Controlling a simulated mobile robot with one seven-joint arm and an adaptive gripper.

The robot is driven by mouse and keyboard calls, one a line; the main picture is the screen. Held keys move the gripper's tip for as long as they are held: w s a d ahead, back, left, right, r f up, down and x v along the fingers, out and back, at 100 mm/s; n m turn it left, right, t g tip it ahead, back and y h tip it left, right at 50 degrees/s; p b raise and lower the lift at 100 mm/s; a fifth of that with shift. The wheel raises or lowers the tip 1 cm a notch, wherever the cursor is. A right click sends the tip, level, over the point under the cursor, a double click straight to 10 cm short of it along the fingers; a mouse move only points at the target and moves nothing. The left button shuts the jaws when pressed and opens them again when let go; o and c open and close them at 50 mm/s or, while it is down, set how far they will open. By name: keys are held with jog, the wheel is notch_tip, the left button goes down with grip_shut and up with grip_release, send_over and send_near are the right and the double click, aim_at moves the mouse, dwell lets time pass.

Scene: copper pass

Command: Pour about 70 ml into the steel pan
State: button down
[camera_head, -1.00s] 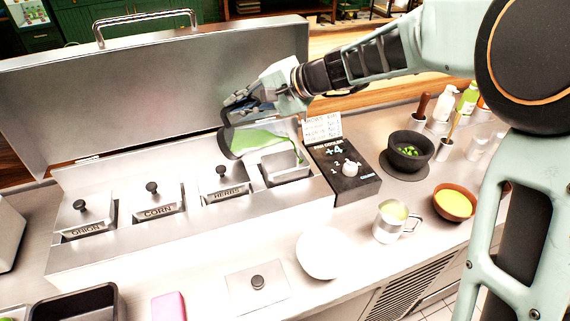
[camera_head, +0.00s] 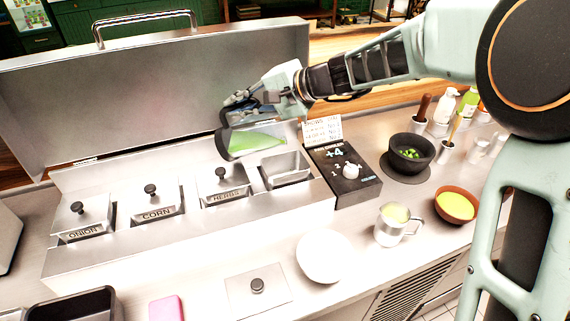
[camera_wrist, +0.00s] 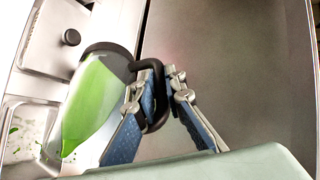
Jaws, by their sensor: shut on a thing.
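My gripper (camera_head: 240,106) is shut on the dark handle of a clear jug (camera_head: 222,142) holding green liquid (camera_head: 255,142). The jug is tilted, its mouth side toward the right, above the back of the open steel pan (camera_head: 286,172). In the wrist view the gripper (camera_wrist: 158,88) grips the dark handle, and the green liquid (camera_wrist: 90,105) lies along one side of the jug. The steel pan (camera_wrist: 22,112) shows beside the jug at lower left, with green spots in it. No stream of liquid is clearly visible.
Lidded bins marked onion (camera_head: 82,225), corn (camera_head: 153,205) and herbs (camera_head: 223,186) stand left of the pan. A black dial box (camera_head: 345,180) is to its right. The raised steel lid (camera_head: 150,100) stands behind.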

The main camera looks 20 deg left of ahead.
jog(key=shift+w+d+r+y+b, duration=0.15)
jog(key=shift+y+b, duration=0.15)
jog(key=shift+b, duration=0.25)
jog(key=shift+a, duration=0.75)
jog(key=shift+s+a, duration=0.25)
jog(key=shift+s, duration=0.25)
jog(key=shift+d, duration=0.1)
dwell(1.7)
